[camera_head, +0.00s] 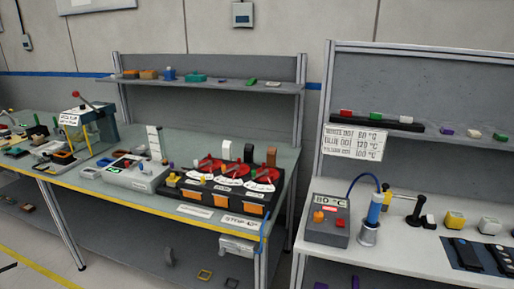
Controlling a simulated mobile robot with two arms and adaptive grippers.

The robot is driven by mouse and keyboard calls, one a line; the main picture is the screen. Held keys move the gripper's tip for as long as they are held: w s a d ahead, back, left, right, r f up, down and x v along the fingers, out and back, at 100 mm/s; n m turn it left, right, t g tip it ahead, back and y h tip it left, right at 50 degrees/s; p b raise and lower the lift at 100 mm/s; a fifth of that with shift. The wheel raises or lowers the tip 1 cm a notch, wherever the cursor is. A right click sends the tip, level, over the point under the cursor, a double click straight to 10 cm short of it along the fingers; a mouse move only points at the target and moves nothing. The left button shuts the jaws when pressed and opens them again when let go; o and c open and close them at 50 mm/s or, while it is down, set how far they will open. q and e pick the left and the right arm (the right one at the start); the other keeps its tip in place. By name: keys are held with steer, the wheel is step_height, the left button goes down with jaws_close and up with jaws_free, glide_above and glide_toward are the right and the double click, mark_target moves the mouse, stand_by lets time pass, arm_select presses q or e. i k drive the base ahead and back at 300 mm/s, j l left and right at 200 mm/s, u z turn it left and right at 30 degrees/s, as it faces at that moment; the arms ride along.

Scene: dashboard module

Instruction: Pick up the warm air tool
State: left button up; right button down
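The warm air tool (376,208) appears to be the blue upright tool on the right-hand bench. It stands in a silver-grey conical holder (367,235). A blue hose (364,177) arches from it to a grey control box (327,220) on its left. The box has a display reading 80 °C, with orange and red buttons below. Neither of my grippers shows in the head view.
A yellow-tipped arm (403,196) and a black stand (416,212) are close right of the tool. Yellow and white blocks (454,220) and a dark mat (478,256) lie farther right. A temperature sign (354,142) hangs behind. The bench front (400,258) is clear.

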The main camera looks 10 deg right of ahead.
mark_target(377, 200)
steer(key=z, duration=1.25)
